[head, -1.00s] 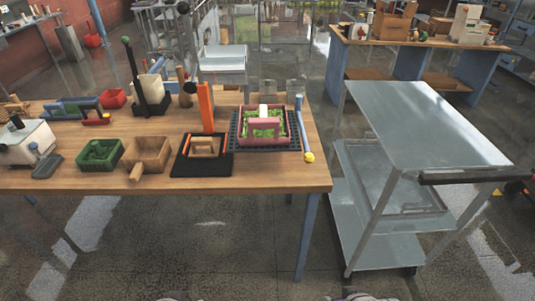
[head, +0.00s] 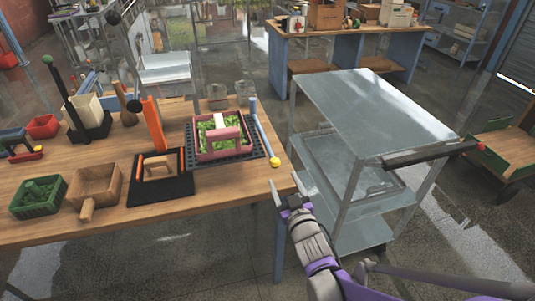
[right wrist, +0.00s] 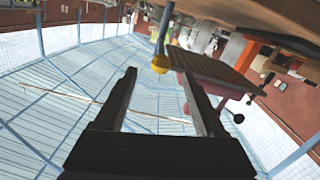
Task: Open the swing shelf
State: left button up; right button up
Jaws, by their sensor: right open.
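A blue rod with a yellow ball knob (head: 275,162) lies at the right end of the wooden table, beside a dark ribbed base (head: 257,148) that carries a pink-framed box (head: 241,146) with green contents. I cannot tell which part is the swing shelf. My right gripper (head: 287,184) is open and empty, just off the table's right front corner and below the knob in the picture. In the right wrist view the yellow knob (right wrist: 160,64) shows ahead, between the two open fingertips (right wrist: 157,74). My left gripper is not in view.
To the right stands a grey metal cart (head: 375,105) with a dark handle. An orange upright (head: 153,125) on a black base, a wooden box (head: 97,184) and a green box (head: 38,197) are on the table (head: 120,230). The floor in front is clear.

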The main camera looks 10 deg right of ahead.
aim_at(272, 155)
jog(key=shift+w+a+r+t, duration=0.2)
jog(key=shift+w+a+t, duration=0.1)
jog(key=shift+w, duration=0.25)
jog(key=w+p, duration=0.1)
jog(key=w, duration=0.9)
jog(key=shift+w+p, duration=0.1)
jog(key=shift+p, duration=0.3)
grip_shut()
dwell(0.5)
